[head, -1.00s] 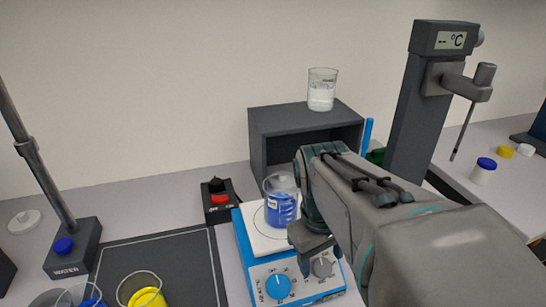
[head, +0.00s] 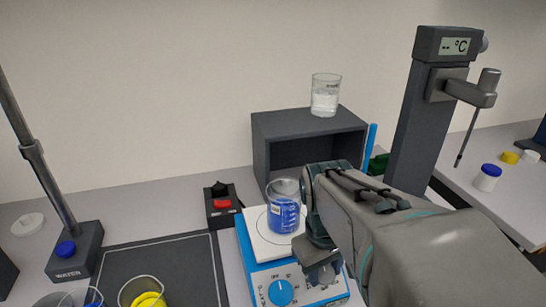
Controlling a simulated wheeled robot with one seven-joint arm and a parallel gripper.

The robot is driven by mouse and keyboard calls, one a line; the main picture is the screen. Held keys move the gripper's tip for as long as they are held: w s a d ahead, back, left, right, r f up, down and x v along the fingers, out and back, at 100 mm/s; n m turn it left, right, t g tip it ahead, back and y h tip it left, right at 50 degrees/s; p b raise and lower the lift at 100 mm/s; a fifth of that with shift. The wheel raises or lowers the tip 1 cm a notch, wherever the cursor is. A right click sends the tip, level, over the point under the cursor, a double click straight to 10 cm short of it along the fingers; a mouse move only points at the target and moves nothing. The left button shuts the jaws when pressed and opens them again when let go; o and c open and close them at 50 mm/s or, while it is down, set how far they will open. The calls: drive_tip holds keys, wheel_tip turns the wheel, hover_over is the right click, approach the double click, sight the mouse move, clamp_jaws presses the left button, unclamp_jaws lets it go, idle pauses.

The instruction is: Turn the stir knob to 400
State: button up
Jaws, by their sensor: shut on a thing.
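The hotplate (head: 247,232) has a white top and a blue front panel. A blue knob (head: 281,292) with a dial scale sits on the left of that panel. The grey knob on the right of the panel is hidden behind my gripper (head: 324,275), which reaches down at the panel and is shut on that knob. The knob's pointer and scale are covered, so its setting cannot be read. A beaker of blue liquid (head: 284,215) stands on the hotplate's top, close to my arm.
A dark shelf box (head: 262,140) behind carries a beaker of clear liquid (head: 325,100). A post with a temperature display (head: 455,46) stands right. A red-switch box (head: 222,204), a dark mat (head: 155,262) and a beaker with yellow (head: 148,299) lie left.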

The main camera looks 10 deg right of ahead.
drive_tip(key=m+y, duration=0.2)
drive_tip(key=m, duration=0.1)
drive_tip(key=shift+d+r+p, duration=0.1)
drive_tip(key=shift+d+p, duration=0.05)
drive_tip(key=shift+p, duration=0.25)
drive_tip(key=m+y, duration=0.2)
drive_tip(key=m, duration=0.2)
drive_tip(key=shift+d+y, duration=0.15)
drive_tip(key=shift+y, duration=0.25)
drive_tip(key=m+t+y, duration=0.1)
drive_tip(key=m+y, duration=0.1)
drive_tip(key=m, duration=0.2)
drive_tip(key=shift+d, duration=0.2)
drive_tip(key=shift+s+d+f+m+t+y+b, duration=0.1)
drive_tip(key=shift+m+t+y+b, duration=0.3)
drive_tip(key=shift+m, duration=0.6)
drive_tip(key=shift+s+f+m+t+y+b, duration=0.1)
drive_tip(key=shift+m+t+y, duration=0.5)
drive_tip(key=shift+m, duration=0.4)
drive_tip(key=o, duration=1)
